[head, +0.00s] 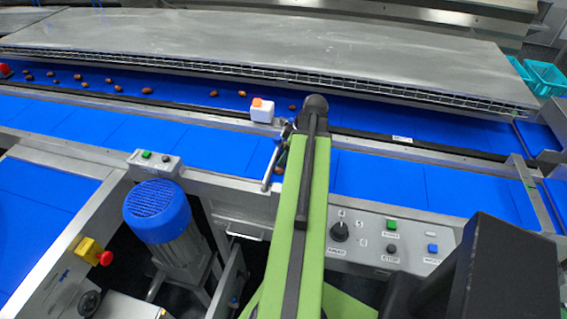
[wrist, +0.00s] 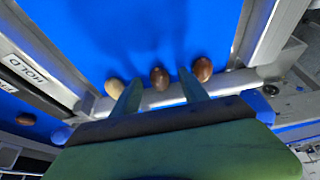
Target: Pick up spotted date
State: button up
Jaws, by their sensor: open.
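Three dates lie in a row on the blue belt in the wrist view: a pale tan date (wrist: 115,88), a brown date (wrist: 160,77) in the middle and a dark brown date (wrist: 202,69) at right. Spots are too small to make out clearly on any of them. My gripper (wrist: 159,80) is open, with its two green fingers reaching toward the row. The middle date shows between the fingertips; the other two lie outside them. I cannot tell whether the fingers touch any date. In the head view my green arm hides most of this spot.
A metal rail (wrist: 255,78) runs beside the dates. Another date (wrist: 25,119) lies beyond the HOLD-labelled rail (wrist: 40,82). In the head view, several dates (head: 118,88) lie on the far belt, near a white box with an orange top (head: 262,112). A control panel (head: 385,240) fronts the near belt.

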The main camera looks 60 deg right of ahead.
jog(key=shift+r, duration=0.1)
jog(key=c, duration=0.9)
